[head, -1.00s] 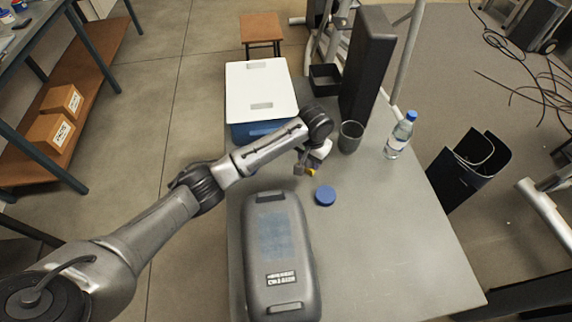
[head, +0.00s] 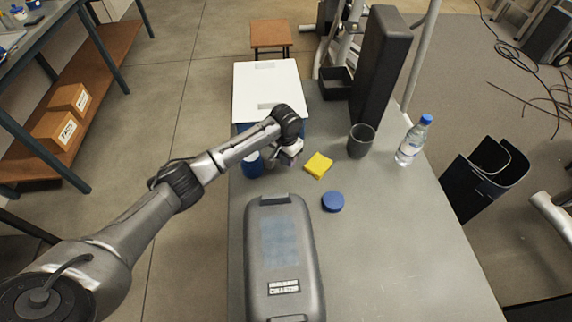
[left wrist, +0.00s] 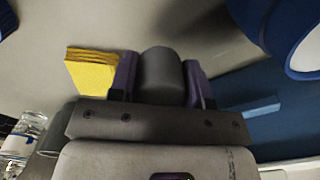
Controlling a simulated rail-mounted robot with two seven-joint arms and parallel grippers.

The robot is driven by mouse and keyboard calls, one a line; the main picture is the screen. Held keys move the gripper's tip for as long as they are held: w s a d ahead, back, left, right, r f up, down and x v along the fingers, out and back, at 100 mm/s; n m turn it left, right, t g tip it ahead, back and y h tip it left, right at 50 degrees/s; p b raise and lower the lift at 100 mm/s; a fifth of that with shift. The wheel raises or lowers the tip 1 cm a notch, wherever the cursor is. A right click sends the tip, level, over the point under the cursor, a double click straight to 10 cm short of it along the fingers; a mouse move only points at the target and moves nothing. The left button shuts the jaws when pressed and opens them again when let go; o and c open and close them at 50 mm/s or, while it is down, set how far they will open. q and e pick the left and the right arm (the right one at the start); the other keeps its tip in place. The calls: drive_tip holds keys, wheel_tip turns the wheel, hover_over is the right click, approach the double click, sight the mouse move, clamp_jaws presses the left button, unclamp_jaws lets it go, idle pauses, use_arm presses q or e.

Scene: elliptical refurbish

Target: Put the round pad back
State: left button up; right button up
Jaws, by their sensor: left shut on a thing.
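A flat blue round piece (head: 333,201), the only thing that looks like a round pad, lies on the grey table right of the dark grey case. My left gripper (head: 290,156) is over the table, left of and beyond the round piece and apart from it. In the left wrist view its purple-padded fingers (left wrist: 161,80) are shut on a dark grey rounded piece (left wrist: 162,70). What this piece is cannot be told. A yellow block (head: 318,165) lies on the table beside the gripper; it also shows in the left wrist view (left wrist: 91,72). My right gripper is not in view.
The grey case (head: 284,265) fills the table's near left. A blue container (head: 251,164) and a white-lidded box (head: 266,88) stand at the left edge. A dark cup (head: 361,141), a bottle (head: 413,140) and a tall black panel (head: 380,66) stand behind. The table's near right is clear.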

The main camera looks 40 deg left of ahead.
sight(286, 169)
use_arm(q)
drive_tip(key=shift+f+b, duration=0.85)
drive_tip(key=shift+f, duration=1.15)
drive_tip(key=o, duration=0.9)
drive_tip(key=shift+f, duration=0.1)
wheel_tip(286, 169, up, 11)
drive_tip(key=p, duration=0.3)
drive_tip(key=shift+p, duration=0.35)
drive_tip(key=shift+r, duration=0.7)
